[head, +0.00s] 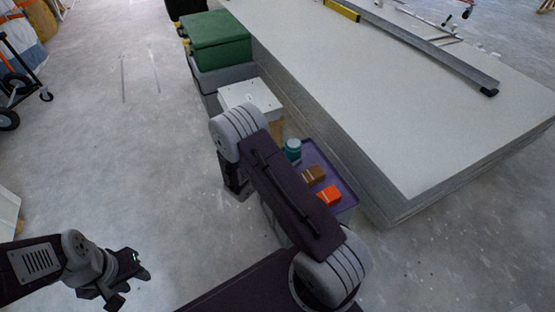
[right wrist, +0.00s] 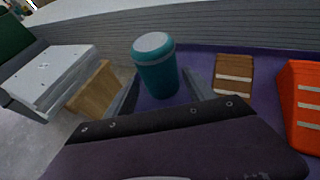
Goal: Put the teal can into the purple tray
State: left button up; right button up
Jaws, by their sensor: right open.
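The teal can (head: 293,148), with a pale grey lid, stands upright at the far left end of the purple tray (head: 314,154). In the right wrist view the can (right wrist: 157,72) has purple tray floor (right wrist: 200,62) around its lower part. My right gripper (right wrist: 160,97) is open, with one finger to each side of the can's lower part; I cannot tell whether they touch it. In the head view my arm hides this gripper and part of the tray. My left gripper (head: 131,287) is apart from everything at lower left, fingers spread and empty.
A brown box (head: 313,175) and an orange box (head: 329,195) lie in the tray. A white box (head: 250,97) and a green-lidded bin (head: 216,38) stand behind it. A large panel stack (head: 400,90) borders the tray on the right.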

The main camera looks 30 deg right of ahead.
jog(key=p+v, duration=0.3)
jog(key=v, duration=0.3)
jog(key=shift+a+r, duration=0.2)
jog(key=shift+r, duration=0.1)
jog(key=shift+s+a+r+p, duration=0.15)
jog(key=shift+s+a+p, duration=0.15)
jog(key=shift+a, duration=0.35)
jog(key=s+r+m+g+y, duration=0.3)
jog(key=s+m+g+y, duration=0.3)
jog(key=s+m, duration=0.6)
jog(key=s+a+r+m+t+y, duration=0.1)
jog(key=a+r+m+y, duration=0.1)
jog(key=a+m, duration=0.3)
jog(key=a+r+m+t+y, duration=0.1)
jog(key=a+r+m+y, duration=0.1)
jog(key=a+m+y, duration=0.2)
jog(key=shift+s+a+r+m+y, duration=0.35)
jog(key=shift+a+r+m+y, duration=0.05)
jog(key=shift+a+m, duration=0.45)
